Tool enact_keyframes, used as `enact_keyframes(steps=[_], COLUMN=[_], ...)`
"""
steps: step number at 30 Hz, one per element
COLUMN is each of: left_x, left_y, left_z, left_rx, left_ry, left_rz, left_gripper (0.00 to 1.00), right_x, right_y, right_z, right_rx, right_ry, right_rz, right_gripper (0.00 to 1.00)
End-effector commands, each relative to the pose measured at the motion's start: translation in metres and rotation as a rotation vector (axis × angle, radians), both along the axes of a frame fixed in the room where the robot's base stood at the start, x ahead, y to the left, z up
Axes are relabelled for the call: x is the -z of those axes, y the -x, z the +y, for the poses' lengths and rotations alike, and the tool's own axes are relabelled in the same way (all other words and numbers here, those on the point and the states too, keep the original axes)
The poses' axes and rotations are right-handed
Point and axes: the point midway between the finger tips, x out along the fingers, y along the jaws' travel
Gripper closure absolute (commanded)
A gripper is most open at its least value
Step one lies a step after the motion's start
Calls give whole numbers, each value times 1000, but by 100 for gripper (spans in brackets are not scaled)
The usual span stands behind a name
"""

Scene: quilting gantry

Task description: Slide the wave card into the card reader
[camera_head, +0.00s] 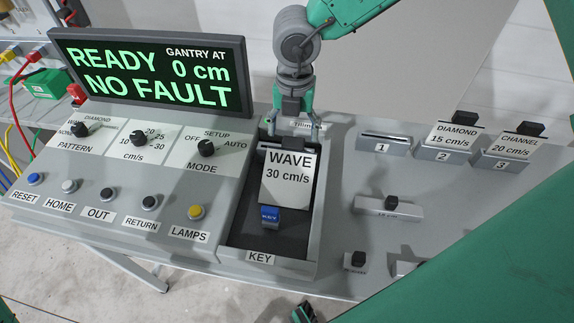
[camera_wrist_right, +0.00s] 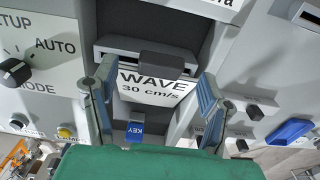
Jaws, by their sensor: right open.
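The wave card (camera_head: 288,178), white with black print, is in the recessed bay of the console, at the reader (camera_wrist_right: 112,50). In the right wrist view the card (camera_wrist_right: 155,87) has a black tab, which stands at the dark slit of the reader. How far the card is in the slit I cannot tell. My right gripper (camera_head: 294,122) is open above the card's upper end. In the right wrist view its fingers (camera_wrist_right: 153,98) are spread to either side of the card, with visible gaps. My left gripper is not in view.
A blue key (camera_head: 270,216) is in the bay below the card. Card holder 1 (camera_head: 382,146) is empty; the diamond card (camera_head: 452,138) and channel card (camera_head: 512,145) stand in holders 2 and 3. The lit display (camera_head: 150,75) reads READY, NO FAULT. Knobs and buttons are left of the bay.

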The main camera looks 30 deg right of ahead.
Motion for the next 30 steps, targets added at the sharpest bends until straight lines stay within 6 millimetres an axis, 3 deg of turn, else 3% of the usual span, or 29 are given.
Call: enact_keyframes(steps=[6,14,18,19,30], left_x=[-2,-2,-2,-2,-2], left_y=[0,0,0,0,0], left_z=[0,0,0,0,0], left_rx=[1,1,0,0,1], left_ry=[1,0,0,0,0], left_rz=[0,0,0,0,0], left_gripper=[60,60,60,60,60], right_x=[26,27,27,28,21], right_y=[-2,-1,-1,-1,-2], right_z=[1,4,3,2,0], right_rx=[-1,-1,-1,0,-1], right_ry=[3,7,5,4,2], right_rz=[1,-1,0,-1,-2], right_gripper=[33,33,82,86,86])
